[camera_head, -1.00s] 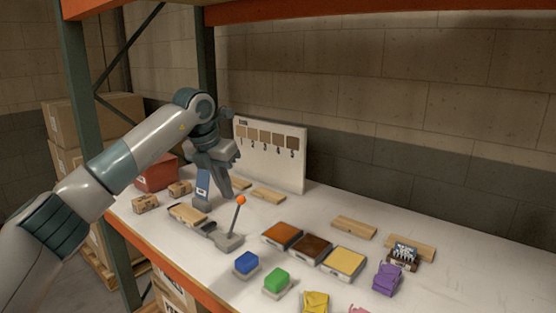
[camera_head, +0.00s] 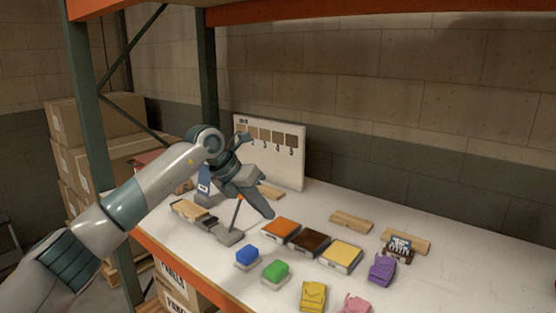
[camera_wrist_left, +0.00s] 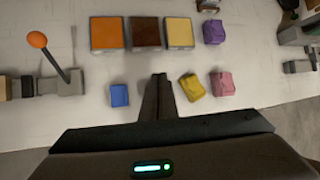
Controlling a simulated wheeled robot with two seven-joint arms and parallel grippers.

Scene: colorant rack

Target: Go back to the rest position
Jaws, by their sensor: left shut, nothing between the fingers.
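My left gripper (camera_head: 268,213) is shut and empty. In the left wrist view the shut fingers (camera_wrist_left: 158,78) point over the table between a blue block (camera_wrist_left: 119,95) and a yellow bag (camera_wrist_left: 191,88). The lever's orange ball (camera_wrist_left: 37,39) shows at the left there. My right gripper is in neither view.
Orange (camera_head: 281,230), brown (camera_head: 309,242) and yellow (camera_head: 341,256) trays stand mid-table. Blue (camera_head: 247,256) and green (camera_head: 275,270) blocks are in front, with purple (camera_head: 382,269), yellow and pink bags rightward. A numbered board (camera_head: 280,172) stands behind. A rack post (camera_head: 90,140) rises left.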

